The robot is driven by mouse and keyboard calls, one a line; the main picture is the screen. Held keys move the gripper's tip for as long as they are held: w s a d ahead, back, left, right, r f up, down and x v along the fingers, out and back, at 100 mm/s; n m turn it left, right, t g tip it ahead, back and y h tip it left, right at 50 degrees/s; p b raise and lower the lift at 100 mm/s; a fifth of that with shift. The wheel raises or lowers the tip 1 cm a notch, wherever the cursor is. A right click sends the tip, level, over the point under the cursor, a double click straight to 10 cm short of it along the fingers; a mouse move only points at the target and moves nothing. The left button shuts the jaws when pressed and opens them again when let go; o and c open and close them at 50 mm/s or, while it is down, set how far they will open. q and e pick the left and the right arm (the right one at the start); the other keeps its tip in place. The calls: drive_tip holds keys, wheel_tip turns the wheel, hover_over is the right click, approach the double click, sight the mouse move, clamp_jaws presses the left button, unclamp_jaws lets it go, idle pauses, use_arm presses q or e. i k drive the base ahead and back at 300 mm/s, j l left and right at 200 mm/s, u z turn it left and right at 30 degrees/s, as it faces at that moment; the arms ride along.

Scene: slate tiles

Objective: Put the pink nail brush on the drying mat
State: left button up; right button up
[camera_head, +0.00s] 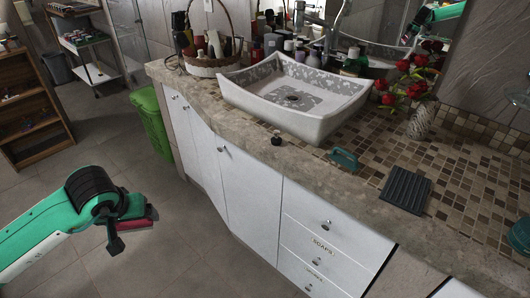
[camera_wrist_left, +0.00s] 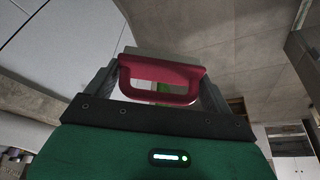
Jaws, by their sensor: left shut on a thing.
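The pink nail brush (camera_head: 140,221), a deep pinkish red, is held in my left gripper (camera_head: 128,226), out over the floor to the left of the counter. In the left wrist view the brush (camera_wrist_left: 160,67) shows its looped handle and pale edge between the two fingers of the gripper (camera_wrist_left: 160,92), which is shut on it. The drying mat (camera_head: 405,190) is a dark ribbed rectangle lying bare on the counter near its front edge, far to the right of the brush. My right gripper is not seen.
A teal brush-like object (camera_head: 344,160) and a small dark item (camera_head: 276,139) lie left of the mat. A square basin (camera_head: 293,97) and a vase of red flowers (camera_head: 421,122) stand behind. A basket (camera_head: 207,65) and bottles crowd the back. A green bin (camera_head: 152,122) stands beside the cabinet.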

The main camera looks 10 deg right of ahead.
sight(406, 187)
drive_tip(key=k+l+u, duration=0.15)
drive_tip(key=z, duration=0.4)
drive_tip(key=k+z, duration=0.15)
drive_tip(key=z, duration=0.65)
drive_tip(key=k+l, duration=0.05)
